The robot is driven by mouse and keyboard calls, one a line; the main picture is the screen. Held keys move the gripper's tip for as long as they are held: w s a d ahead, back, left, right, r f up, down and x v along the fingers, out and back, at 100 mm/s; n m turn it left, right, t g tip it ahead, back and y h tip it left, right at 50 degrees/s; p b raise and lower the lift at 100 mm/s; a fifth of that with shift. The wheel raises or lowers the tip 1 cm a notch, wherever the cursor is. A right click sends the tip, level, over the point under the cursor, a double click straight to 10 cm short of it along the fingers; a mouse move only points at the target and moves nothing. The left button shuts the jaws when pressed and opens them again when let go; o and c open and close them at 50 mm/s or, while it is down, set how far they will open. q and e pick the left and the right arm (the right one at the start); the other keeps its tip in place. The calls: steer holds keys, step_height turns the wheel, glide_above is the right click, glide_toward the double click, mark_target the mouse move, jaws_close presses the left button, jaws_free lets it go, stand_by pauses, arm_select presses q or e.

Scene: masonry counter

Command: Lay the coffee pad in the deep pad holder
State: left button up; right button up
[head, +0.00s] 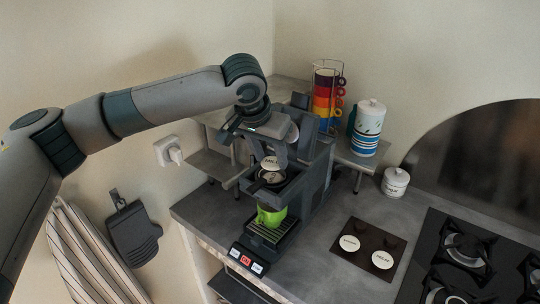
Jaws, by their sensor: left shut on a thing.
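My left gripper (271,153) reaches in from the upper left and points down over the coffee machine (316,178). It is shut on a pale round coffee pad (270,163), which it holds tilted, just above the dark pad holder (262,187) at the front of the machine. A second pale round patch with dark marks shows inside the holder's rim; I cannot tell whether it is a pad or the holder's inside. The gap between the held pad and the holder is hard to judge. My right gripper is not in view.
A green cup (271,215) stands below the holder on the drip grate. A brown tray (366,248) with two pads lies on the counter to the right. Behind stand a rack of coloured mugs (327,95) and a striped canister (367,130). A gas hob (450,270) is at right.

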arm_select(q)
steer(key=shift+f, duration=0.75)
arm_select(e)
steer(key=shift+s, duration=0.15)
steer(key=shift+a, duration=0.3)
arm_select(q)
steer(key=shift+p, duration=0.35)
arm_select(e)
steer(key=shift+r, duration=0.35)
arm_select(q)
steer(key=shift+f, duration=0.1)
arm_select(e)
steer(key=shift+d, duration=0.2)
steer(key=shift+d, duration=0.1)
arm_select(q)
steer(key=o, duration=1.1)
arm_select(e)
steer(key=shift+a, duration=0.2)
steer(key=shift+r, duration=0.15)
